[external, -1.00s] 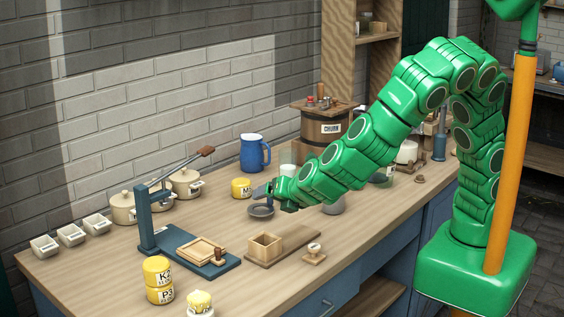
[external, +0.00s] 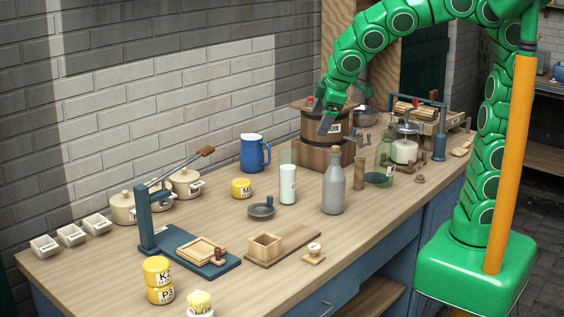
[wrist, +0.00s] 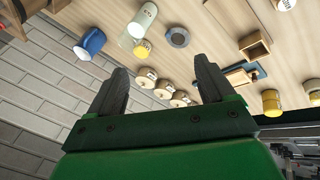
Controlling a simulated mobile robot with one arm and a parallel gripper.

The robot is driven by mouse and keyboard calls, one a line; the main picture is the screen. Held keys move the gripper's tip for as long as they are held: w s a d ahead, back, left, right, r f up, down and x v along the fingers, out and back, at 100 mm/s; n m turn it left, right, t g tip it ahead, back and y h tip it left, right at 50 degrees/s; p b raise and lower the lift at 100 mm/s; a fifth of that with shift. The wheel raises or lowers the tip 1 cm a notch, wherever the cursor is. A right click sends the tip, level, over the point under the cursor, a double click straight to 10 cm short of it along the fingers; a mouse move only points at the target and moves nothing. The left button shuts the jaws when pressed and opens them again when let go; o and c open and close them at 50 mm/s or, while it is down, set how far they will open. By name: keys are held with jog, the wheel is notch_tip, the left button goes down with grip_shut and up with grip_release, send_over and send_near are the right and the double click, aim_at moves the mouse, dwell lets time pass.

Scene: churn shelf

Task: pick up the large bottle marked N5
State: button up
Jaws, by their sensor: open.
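A large grey bottle with a cork stopper (external: 333,184) stands upright on the bench in the external view. My gripper (external: 327,123) is open and empty, high in front of the wooden churn (external: 313,128), above and behind the grey bottle. Its two spread fingers show in the wrist view (wrist: 162,70), with nothing between them.
A blue jug (external: 254,153), a glass of white liquid (external: 288,185), a yellow tin (external: 241,188) and a dark dish (external: 261,211) stand left of the grey bottle. A blue lever press (external: 147,222) is farther left.

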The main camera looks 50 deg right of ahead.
jog(key=s+d+f+m+g, duration=0.25)
jog(key=s+d, duration=0.25)
jog(key=d, duration=0.4)
jog(key=s+d+f+m+g, duration=0.2)
jog(key=s+d+f+m, duration=0.15)
jog(key=s+d, duration=0.45)
jog(key=s+d+f+m+g, duration=0.2)
jog(key=s+d+m, duration=0.2)
jog(key=s, duration=0.7)
jog(key=w+f+m+y, duration=0.2)
jog(key=w+m+y, duration=0.4)
jog(key=w+m, duration=0.2)
jog(key=m+t+y, duration=0.6)
jog(key=m+t, duration=0.3)
jog(key=m, duration=0.6)
send_near(393, 133)
jog(key=shift+w+d+f+x, duration=0.15)
jog(key=shift+w+d+x, duration=0.05)
jog(key=shift+x, duration=1.4)
jog(key=shift+w+d+f+x, duration=0.15)
jog(key=shift+x, duration=1.45)
jog(key=shift+w+d+f+x, duration=0.1)
jog(key=shift+w+d+x, duration=0.1)
jog(key=shift+x, duration=1.4)
